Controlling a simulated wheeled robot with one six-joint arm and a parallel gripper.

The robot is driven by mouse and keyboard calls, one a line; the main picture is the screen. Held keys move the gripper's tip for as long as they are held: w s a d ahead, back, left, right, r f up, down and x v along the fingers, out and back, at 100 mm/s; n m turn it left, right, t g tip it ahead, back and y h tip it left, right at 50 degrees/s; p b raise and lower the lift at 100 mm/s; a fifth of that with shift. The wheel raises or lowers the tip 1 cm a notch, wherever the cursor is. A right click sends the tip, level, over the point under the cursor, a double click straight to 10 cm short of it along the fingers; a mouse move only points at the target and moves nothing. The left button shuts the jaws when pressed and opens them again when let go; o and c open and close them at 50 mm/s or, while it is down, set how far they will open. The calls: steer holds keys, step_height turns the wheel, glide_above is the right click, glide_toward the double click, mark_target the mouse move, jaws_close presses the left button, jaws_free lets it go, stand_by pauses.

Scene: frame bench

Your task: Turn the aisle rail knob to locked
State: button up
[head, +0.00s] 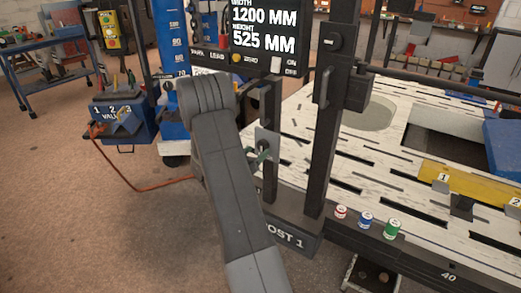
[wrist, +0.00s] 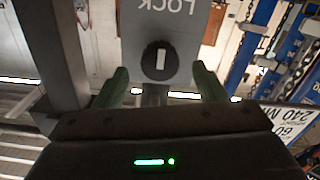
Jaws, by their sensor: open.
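A round black knob (wrist: 158,62) with a pale bar mark sits on a grey plate (wrist: 190,22) in the wrist view. The plate carries the word LOCK, seen upside down. The bar mark stands nearly vertical in this view. My gripper (wrist: 160,86) is open, with one green finger on each side of the knob's lower part in the picture. I cannot tell whether the fingers touch it. In the head view the small grey plate (head: 266,138) is on a dark post, and my gripper (head: 262,154) is at it, partly hidden by my arm.
A dark upright post (head: 326,120) rises right of the plate from the POST 1 base. Red, blue and green cans (head: 366,220) stand on the bench edge. A display (head: 265,35) hangs above. A blue valve box (head: 125,118) with an orange hose is at left.

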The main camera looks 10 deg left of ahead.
mark_target(261, 148)
steer(key=shift+x, duration=1.9)
steer(key=c, duration=1)
